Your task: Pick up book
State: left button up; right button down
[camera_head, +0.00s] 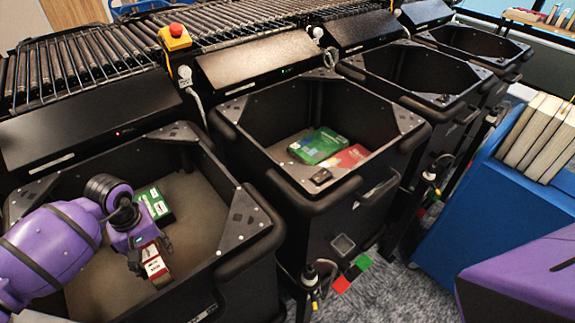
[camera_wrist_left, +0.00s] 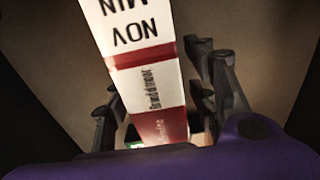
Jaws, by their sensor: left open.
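My left gripper (camera_head: 146,252) reaches down into the left black bin (camera_head: 224,262). A red and white book (camera_head: 156,268) is at its fingers, low in the bin. In the left wrist view the red and white book (camera_wrist_left: 140,70) stands out between the two fingers of my left gripper (camera_wrist_left: 160,95), with its lettered spine facing the camera. The fingers are spread, and a gap shows on the right side. Whether a finger touches the book I cannot tell. A green and white book (camera_head: 154,204) lies in the same bin just behind the gripper. My right gripper is not in view.
The middle bin (camera_head: 287,160) holds a green book (camera_head: 318,146), a red book (camera_head: 350,157) and a small dark item. Bin rims stand close around my left arm. A roller conveyor (camera_head: 95,60) runs behind. Pale books (camera_head: 540,135) stand on a blue cart (camera_head: 500,205) at right.

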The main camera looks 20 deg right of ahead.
pick_arm(q)
jog(key=shift+r, duration=0.1)
grip_shut()
